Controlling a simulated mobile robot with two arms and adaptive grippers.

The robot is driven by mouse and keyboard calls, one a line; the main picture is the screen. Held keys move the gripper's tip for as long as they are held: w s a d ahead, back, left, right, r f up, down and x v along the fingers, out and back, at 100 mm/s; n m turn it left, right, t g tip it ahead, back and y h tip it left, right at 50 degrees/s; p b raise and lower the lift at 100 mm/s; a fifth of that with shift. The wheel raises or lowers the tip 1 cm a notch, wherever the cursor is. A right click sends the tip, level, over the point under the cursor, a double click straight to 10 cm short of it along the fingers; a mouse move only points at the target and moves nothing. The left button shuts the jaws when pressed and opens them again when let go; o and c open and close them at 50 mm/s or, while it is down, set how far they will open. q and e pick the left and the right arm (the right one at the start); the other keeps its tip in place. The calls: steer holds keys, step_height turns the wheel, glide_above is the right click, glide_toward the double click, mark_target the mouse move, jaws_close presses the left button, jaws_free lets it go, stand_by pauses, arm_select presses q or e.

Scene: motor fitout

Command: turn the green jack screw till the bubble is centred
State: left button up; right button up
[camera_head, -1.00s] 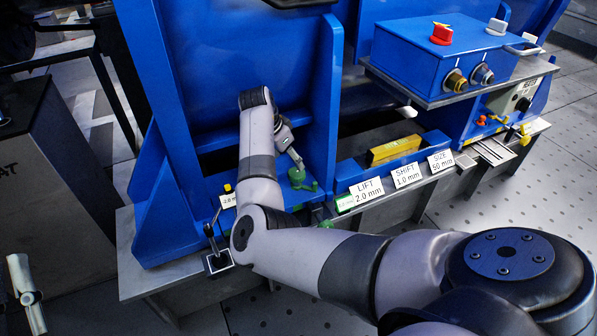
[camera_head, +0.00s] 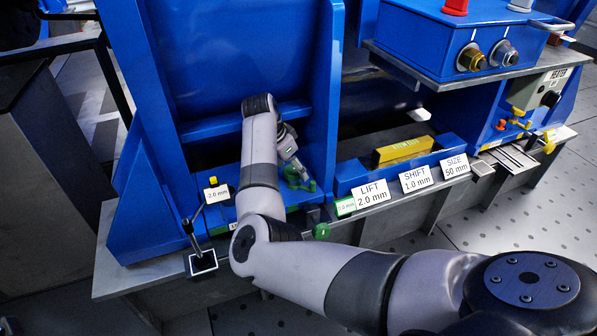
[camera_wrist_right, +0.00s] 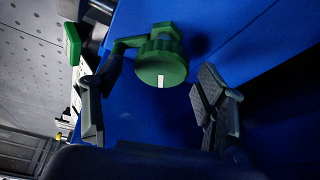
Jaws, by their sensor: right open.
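The green jack screw (camera_wrist_right: 162,62) shows in the right wrist view as a ribbed round knob with a white mark on its face. A green arm runs left from it. In the head view the green screw (camera_head: 302,184) stands at the foot of the blue frame, partly behind my right gripper (camera_head: 294,168). My right gripper is open; in the wrist view its two black fingers (camera_wrist_right: 153,110) are spread, with the knob beyond and between them, apparently untouched. I cannot make out a bubble in either view. My left gripper is not in view.
A yellow block (camera_head: 403,149) lies in a blue holder behind the LIFT, SHIFT and SIZE cards (camera_head: 415,179). A small post on a black base (camera_head: 203,263) stands left of my arm. Another green knob (camera_head: 321,231) is at the front edge. A blue control box (camera_head: 440,45) is at right.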

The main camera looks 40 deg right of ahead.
steer(key=shift+c, duration=0.3)
steer(key=c, duration=1.1)
